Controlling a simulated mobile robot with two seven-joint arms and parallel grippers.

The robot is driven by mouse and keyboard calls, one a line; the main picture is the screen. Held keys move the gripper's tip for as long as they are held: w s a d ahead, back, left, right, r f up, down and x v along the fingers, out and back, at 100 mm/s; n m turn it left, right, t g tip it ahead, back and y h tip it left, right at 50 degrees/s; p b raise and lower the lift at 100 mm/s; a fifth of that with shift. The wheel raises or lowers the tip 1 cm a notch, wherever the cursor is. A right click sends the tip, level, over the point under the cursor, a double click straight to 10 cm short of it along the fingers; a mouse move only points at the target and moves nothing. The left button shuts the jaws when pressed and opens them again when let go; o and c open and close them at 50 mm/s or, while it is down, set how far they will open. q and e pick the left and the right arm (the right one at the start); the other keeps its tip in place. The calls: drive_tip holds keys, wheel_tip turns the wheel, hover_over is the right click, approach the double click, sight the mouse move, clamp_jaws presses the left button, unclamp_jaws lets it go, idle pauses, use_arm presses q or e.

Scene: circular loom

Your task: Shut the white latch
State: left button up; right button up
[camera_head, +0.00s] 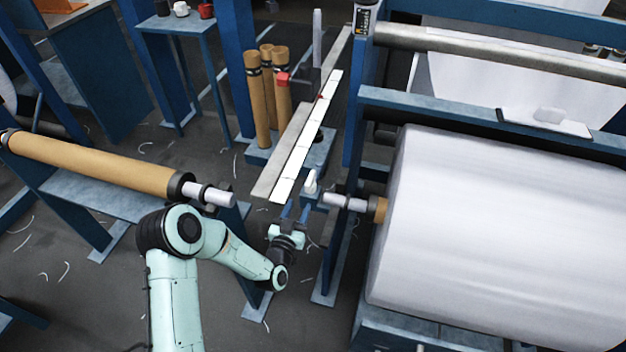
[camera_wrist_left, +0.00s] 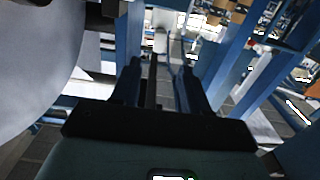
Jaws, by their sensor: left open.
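The white latch (camera_head: 311,182) is a small upright white piece on a blue bracket near the end of the big white roll's shaft. My left gripper (camera_head: 296,211) is just in front of and below it in the head view, with its fingers pointing toward it. In the left wrist view my left gripper (camera_wrist_left: 158,76) is open, its two dark fingers apart with no object held between them. A white piece, seemingly the latch (camera_wrist_left: 160,42), shows beyond the fingertips, roughly in line with the gap. Contact cannot be made out. My right gripper is in neither view.
The large white fabric roll (camera_head: 500,235) is close on the right, with its shaft (camera_head: 345,202) beside the latch. A brown roll (camera_head: 95,163) lies on a blue stand at left. A long white strip (camera_head: 305,140) and upright brown tubes (camera_head: 265,95) stand behind.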

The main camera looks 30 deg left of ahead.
sight(307, 188)
use_arm(q)
drive_tip(key=b+x, duration=0.1)
drive_tip(key=x, duration=0.9)
drive_tip(key=shift+w+d+b, duration=0.1)
drive_tip(key=shift+w+b, duration=0.2)
drive_tip(key=shift+w, duration=0.1)
drive_tip(key=shift+x, duration=0.8)
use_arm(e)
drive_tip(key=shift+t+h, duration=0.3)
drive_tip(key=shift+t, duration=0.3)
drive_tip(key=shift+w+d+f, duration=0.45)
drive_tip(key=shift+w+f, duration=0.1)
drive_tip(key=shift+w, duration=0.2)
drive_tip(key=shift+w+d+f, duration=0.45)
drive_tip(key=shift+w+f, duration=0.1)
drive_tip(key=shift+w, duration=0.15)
use_arm(q)
drive_tip(key=shift+r, duration=0.1)
clamp_jaws()
